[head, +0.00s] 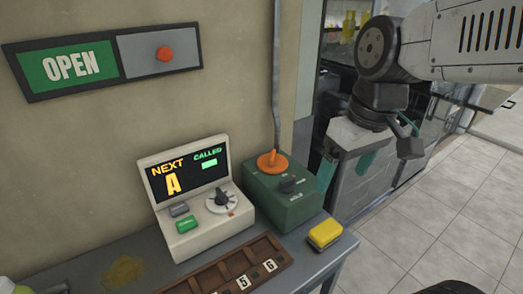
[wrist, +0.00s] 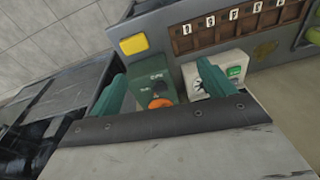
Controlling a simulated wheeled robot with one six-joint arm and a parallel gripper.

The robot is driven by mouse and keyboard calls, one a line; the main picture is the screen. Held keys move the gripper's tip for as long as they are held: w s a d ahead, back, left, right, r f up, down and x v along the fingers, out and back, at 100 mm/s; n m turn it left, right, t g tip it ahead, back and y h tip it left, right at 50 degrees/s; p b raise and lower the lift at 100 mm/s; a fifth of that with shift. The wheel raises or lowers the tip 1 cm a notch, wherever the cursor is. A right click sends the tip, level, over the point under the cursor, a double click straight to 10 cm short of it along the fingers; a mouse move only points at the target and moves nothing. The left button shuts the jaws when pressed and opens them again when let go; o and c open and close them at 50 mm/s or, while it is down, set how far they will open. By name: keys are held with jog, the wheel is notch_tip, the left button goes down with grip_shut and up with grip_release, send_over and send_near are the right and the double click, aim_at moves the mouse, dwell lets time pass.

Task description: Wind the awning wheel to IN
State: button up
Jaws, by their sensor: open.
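I cannot tell for sure which is the awning wheel; no IN marking is readable. In the wrist view the green box (wrist: 169,90) and orange part (wrist: 160,103) show between my fingers, with small unreadable lettering. My gripper (head: 344,177) is open and empty, to the right of the box and apart from it. In the wrist view its teal fingers (wrist: 162,72) are spread.
A cream console (head: 200,225) with a lit NEXT A screen and dial stands left of the box. A yellow block (head: 325,233) and a numbered wooden tray (head: 235,270) lie in front. An OPEN sign (head: 68,65) hangs above. Tiled floor (head: 440,215) is free at right.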

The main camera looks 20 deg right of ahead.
jog(key=w+f+n+y, duration=0.1)
jog(key=w+n, duration=0.4)
jog(key=w, duration=0.9)
jog(key=n+y, duration=0.2)
jog(key=n, duration=0.3)
send_near(273, 154)
jog(key=f, duration=0.2)
jog(key=shift+t, duration=0.4)
jog(key=x, duration=0.7)
jog(key=shift+s+a+r, duration=0.1)
jog(key=shift+s+a, duration=0.1)
jog(key=shift+a, duration=0.1)
jog(key=c, duration=1)
